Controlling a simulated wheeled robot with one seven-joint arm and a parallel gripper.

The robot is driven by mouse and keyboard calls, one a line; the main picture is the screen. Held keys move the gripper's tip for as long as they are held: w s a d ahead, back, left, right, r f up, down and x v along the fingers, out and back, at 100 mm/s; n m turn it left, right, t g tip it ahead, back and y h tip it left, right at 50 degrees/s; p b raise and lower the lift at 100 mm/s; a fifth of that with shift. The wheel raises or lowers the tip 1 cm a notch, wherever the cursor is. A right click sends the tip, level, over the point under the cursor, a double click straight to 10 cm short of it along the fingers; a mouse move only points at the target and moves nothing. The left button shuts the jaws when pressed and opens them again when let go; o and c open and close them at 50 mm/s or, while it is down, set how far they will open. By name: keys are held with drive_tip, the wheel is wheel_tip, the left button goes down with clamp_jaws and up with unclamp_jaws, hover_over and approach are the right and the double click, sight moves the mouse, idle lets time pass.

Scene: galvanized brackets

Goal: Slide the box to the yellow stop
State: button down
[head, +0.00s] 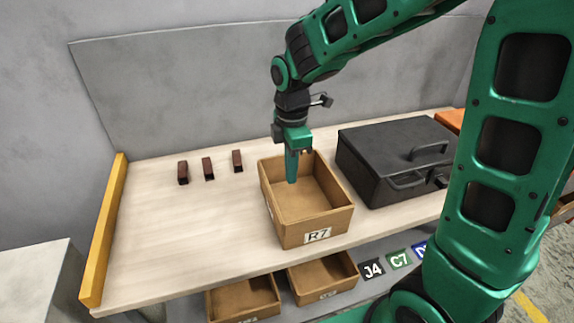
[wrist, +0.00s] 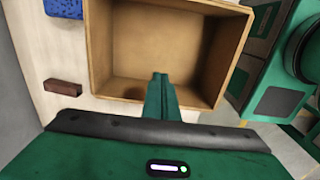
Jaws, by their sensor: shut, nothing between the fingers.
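The tan open box (head: 318,236), labelled R7, stands on the pale workbench (head: 185,225), right of its middle, and looks empty. It also fills the top of the wrist view (wrist: 98,50). The yellow stop (head: 103,230) is a bar along the bench's left end, with a wide gap between it and the box. My gripper (head: 291,181) is shut and empty, pointing down. The fingers also show in the wrist view (wrist: 160,78).
Three small dark brown blocks (head: 208,168) stand behind and left of the box. A black case (head: 385,165) stands close on its right. The bench between box and stop is clear at the front. Bins (head: 243,298) and labels sit on a lower shelf.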

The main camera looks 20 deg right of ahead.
wheel_tip(320, 180, down, 5)
drive_tip(key=shift+f, duration=0.1)
drive_tip(key=a, duration=0.2)
drive_tip(key=shift+a+f, duration=0.25)
drive_tip(key=shift+a, duration=0.7)
drive_tip(key=shift+a, duration=0.1)
